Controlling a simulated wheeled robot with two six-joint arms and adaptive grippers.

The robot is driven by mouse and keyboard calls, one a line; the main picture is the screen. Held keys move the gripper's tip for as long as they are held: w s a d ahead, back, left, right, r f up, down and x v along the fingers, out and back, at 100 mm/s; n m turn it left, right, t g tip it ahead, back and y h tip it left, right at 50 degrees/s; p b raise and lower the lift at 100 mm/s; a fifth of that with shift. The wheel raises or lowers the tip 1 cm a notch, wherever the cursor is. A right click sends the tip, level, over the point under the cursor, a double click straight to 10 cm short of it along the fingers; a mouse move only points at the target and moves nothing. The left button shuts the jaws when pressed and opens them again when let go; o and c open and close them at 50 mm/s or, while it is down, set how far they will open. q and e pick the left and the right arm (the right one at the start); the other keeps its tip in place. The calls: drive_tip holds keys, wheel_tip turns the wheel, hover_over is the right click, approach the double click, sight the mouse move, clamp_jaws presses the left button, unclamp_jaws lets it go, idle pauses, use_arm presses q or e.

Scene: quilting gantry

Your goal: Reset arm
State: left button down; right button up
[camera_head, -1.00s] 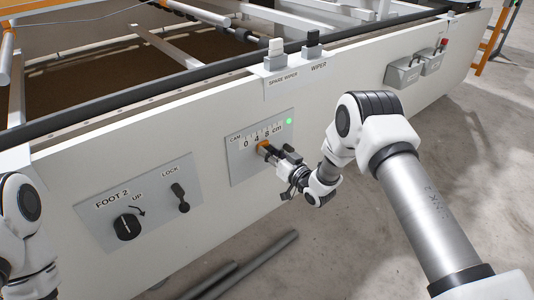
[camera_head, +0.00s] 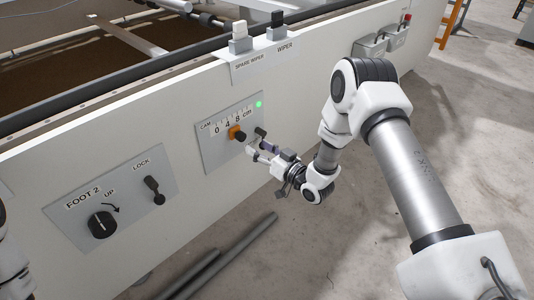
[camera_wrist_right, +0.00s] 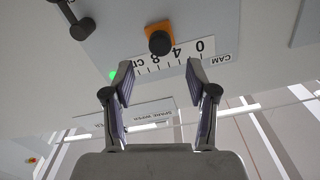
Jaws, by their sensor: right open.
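My right gripper (camera_head: 256,149) is open and empty in front of the CAM panel (camera_head: 211,152), apart from it. In the right wrist view its two fingers (camera_wrist_right: 160,85) are spread. The orange slider with a black knob (camera_head: 238,133) sits below the 4 to 8 part of the cm scale. It also shows in the right wrist view (camera_wrist_right: 159,40), beyond the fingertips. A black lever (camera_wrist_right: 82,27) is on the same panel, partly hidden by the gripper in the head view. A green light (camera_head: 259,104) is lit. My left arm shows only at the left edge; its gripper is out of view.
The FOOT 2 panel (camera_head: 128,178) with a black rotary knob (camera_head: 102,224) and LOCK lever (camera_head: 153,188) is to the left. WIPER (camera_head: 277,27) and SPARE WIPER (camera_head: 239,39) switches stand on the top edge. Grey bars (camera_head: 235,256) lie on the floor below.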

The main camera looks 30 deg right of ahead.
drive_tip(key=v, duration=0.4)
drive_tip(key=s+a+f+g+h, duration=0.1)
drive_tip(key=s+a+f+g, duration=0.3)
drive_tip(key=s+f, duration=0.25)
drive_tip(key=s+a+f+g+h, duration=0.1)
drive_tip(key=s+a+f+g, duration=0.2)
drive_tip(key=s+f, duration=0.35)
drive_tip(key=s+d+f+m+g+h, duration=0.1)
drive_tip(key=s+d+f+g+h, duration=0.3)
drive_tip(key=s, duration=0.7)
drive_tip(key=s+f+m+g, duration=0.1)
drive_tip(key=s+f+g, duration=0.35)
drive_tip(key=s, duration=0.75)
wheel_tip(320, 180, up, 32)
drive_tip(key=g+p, duration=0.1)
drive_tip(key=p, duration=2.9)
drive_tip(key=shift+f+n, duration=0.25)
drive_tip(key=shift+n, duration=0.05)
